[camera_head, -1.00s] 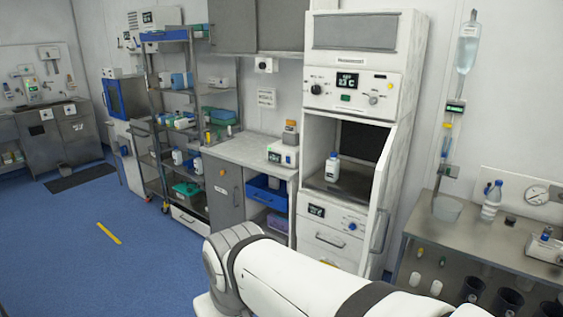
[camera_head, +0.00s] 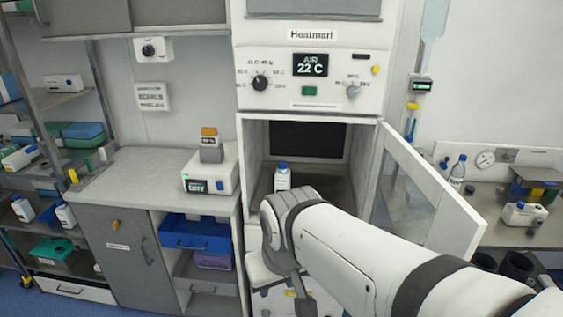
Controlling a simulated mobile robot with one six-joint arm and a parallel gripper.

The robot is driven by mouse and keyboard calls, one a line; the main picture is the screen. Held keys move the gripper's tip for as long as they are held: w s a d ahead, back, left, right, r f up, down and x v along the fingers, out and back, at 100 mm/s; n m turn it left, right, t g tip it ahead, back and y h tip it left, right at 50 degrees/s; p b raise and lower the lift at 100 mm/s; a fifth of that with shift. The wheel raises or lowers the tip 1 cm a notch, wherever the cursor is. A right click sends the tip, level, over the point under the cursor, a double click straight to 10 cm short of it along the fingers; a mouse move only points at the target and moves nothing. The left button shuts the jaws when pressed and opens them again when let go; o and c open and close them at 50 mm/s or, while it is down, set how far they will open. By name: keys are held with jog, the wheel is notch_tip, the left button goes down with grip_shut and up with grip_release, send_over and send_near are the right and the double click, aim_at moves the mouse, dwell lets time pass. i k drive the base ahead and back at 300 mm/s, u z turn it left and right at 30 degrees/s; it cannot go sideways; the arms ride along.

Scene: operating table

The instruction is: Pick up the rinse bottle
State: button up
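A small white bottle with a blue cap (camera_head: 282,177) stands upright inside the open warming cabinet (camera_head: 253,160), near the front of its shelf. It is the likely rinse bottle; its label is too small to read. A clear bottle with a blue cap (camera_head: 458,170) stands on the right counter. My white arm crosses the lower right, and its bend is in front of and below the cabinet opening. Dark parts near the arm's end (camera_head: 300,296) show below the bend. The fingers cannot be made out, and nothing is seen touching the bottle.
The cabinet's door (camera_head: 430,190) stands open to the right, beside my arm. A worktop (camera_head: 130,180) with a small white device (camera_head: 211,171) is on the left. The right counter (camera_head: 490,205) holds several items.

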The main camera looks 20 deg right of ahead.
aim_at(283, 174)
jog(key=z, duration=0.65)
jog(key=i, duration=1.05)
jog(key=z, duration=0.7)
jog(key=k, duration=0.8)
jog(key=z, duration=0.15)
jog(key=i, duration=0.85)
jog(key=u, duration=0.1)
